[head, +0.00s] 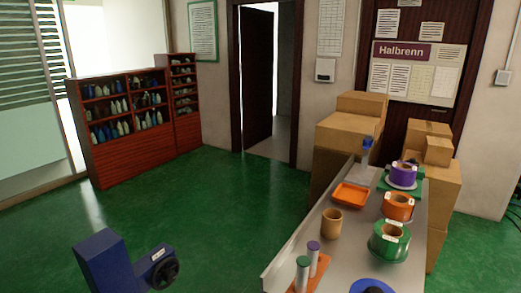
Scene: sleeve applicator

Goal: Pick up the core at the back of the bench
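A plain tan cardboard core (331,222) stands upright on the left side of the grey bench (315,232), in front of an orange tray (351,197). Three coloured rolls stand along the bench's right side: purple (402,182) farthest back, orange (397,214) in the middle, green (389,252) nearest. Brown openings show in the tops of the rolls. Neither gripper is in view.
A slim blue-topped device (366,152) stands at the bench's far end. Two capped tubes (312,258) stand on an orange base near the front. A blue round thing (372,289) is cut off below. Cardboard boxes (350,132) are stacked behind.

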